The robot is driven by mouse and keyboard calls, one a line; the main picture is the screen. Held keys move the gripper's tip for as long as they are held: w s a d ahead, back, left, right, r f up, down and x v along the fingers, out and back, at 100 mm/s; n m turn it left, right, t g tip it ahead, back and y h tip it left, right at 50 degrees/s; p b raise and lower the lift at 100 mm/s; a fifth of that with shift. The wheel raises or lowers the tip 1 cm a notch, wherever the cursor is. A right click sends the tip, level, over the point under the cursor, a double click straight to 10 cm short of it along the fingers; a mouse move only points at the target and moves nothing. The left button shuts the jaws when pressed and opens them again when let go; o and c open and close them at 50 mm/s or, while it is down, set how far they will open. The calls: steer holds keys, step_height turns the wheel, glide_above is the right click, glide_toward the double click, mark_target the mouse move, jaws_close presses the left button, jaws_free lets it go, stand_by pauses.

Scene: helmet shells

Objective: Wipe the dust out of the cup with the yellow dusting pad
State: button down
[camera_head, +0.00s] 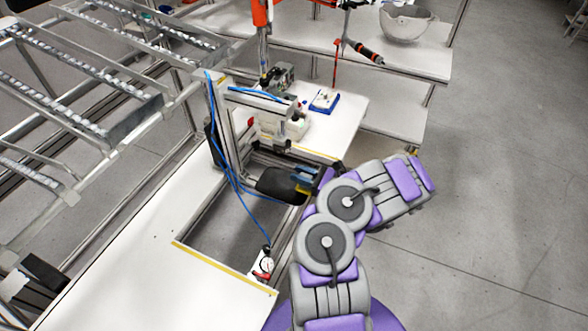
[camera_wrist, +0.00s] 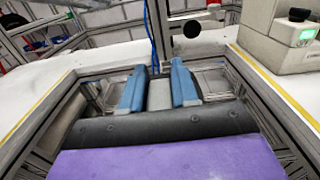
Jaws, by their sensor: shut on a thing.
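In the wrist view, my gripper (camera_wrist: 157,76) has two blue fingers with a grey block (camera_wrist: 160,95) between them. In the head view, my gripper (camera_head: 304,175) is by the metal fixture frame, over the table opening. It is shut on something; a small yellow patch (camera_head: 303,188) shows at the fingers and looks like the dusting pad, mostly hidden. A dark rounded shape (camera_head: 277,185) lies just left of the fingers; I cannot tell whether it is the cup. A small black round thing (camera_wrist: 192,28) shows beyond the fingers in the wrist view. No dust can be made out.
A white table (camera_head: 150,225) with yellow edge strips surrounds the opening. A metal frame (camera_head: 222,125) with blue hoses rises beside my gripper. A blue-based device (camera_head: 324,101) stands behind. A grey helmet shell (camera_head: 407,23) sits on the back table. The floor at right is clear.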

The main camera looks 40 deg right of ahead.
mark_target(312, 178)
steer(key=shift+p+v, duration=1)
steer(key=shift+v, duration=1.85)
